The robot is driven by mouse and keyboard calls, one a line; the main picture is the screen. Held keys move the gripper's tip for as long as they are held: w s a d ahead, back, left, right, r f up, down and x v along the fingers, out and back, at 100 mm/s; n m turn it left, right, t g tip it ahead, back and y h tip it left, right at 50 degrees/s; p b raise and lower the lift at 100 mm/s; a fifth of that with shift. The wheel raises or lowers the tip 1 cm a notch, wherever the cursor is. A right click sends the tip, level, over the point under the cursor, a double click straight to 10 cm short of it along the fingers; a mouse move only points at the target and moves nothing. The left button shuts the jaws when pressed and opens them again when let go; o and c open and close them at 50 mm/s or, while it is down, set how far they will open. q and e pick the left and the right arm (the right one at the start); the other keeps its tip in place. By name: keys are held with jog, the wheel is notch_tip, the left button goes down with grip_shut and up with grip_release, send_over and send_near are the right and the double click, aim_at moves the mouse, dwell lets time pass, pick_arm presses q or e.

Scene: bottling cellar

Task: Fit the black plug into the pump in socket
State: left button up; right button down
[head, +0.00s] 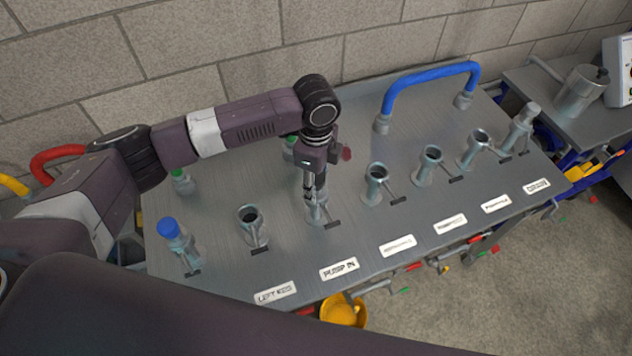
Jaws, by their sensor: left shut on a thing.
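My left gripper (313,190) points down over the panel and is shut on the black plug (309,193), of which only a little dark surface shows between the fingers. The fingertips are right at the mouth of the pump in socket (319,214), a grey metal socket behind the PUMP IN label (339,269). The gripper covers the socket's mouth, so I cannot tell whether the plug is inside it or just above. My right gripper is not in view.
Several open sockets (378,174) run to the right. A blue hose (430,80) arches behind. Red (346,153) and green (180,175) tops show near the gripper and at left.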

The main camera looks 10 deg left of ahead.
pick_arm(q)
jog(key=shift+f, duration=0.15)
jog(key=o, duration=1.2)
jog(key=shift+o, duration=0.2)
notch_tip(320, 180, up, 12)
